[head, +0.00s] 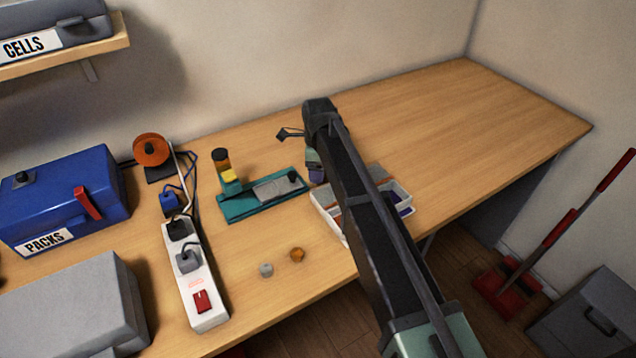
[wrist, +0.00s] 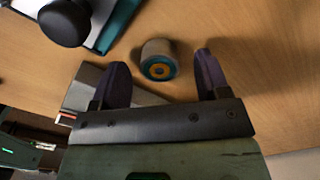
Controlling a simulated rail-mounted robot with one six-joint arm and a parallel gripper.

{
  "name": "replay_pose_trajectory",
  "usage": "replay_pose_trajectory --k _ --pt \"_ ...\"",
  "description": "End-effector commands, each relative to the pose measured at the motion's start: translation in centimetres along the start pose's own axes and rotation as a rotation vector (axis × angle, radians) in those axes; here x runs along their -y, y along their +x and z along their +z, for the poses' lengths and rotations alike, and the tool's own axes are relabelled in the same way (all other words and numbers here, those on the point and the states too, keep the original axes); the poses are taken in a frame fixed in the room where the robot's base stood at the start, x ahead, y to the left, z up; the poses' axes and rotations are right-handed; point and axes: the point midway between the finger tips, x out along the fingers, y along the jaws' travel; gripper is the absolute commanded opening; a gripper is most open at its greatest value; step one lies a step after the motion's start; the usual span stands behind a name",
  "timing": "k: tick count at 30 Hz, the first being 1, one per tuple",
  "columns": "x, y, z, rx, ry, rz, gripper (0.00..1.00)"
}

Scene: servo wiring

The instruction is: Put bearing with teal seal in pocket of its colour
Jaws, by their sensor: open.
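The bearing with the teal seal (wrist: 158,61) stands on the wooden table in the wrist view, a short grey cylinder with a teal ring around an orange centre. My gripper (wrist: 161,63) is open, its two dark purple fingers on either side of the bearing with gaps visible; I cannot tell how far above the table they are. In the head view my arm hides the bearing, and only a bit of my gripper (head: 316,174) shows beside the arm. No teal pocket can be made out clearly.
A white compartment tray (head: 322,206) lies partly behind my arm. A teal fixture (head: 236,209) with a black knob stands to its left. A grey cylinder (head: 266,270) and an orange one (head: 297,255) stand near the front edge. A power strip (head: 201,285) lies left. The right tabletop is clear.

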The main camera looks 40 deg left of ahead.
Motion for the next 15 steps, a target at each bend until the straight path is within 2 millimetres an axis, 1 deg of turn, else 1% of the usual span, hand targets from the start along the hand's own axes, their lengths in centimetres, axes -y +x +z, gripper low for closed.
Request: replay_pose_trajectory --k 1,8,11,15 --pt "-0.01 1.61 0.00 0.000 0.000 0.000 0.69" --pt "-0.02 1.22 0.01 0.000 0.000 0.000 0.69" --pt "-0.02 1.21 0.01 0.000 0.000 0.000 0.55" --pt "-0.02 1.21 0.00 0.000 0.000 0.000 0.34"
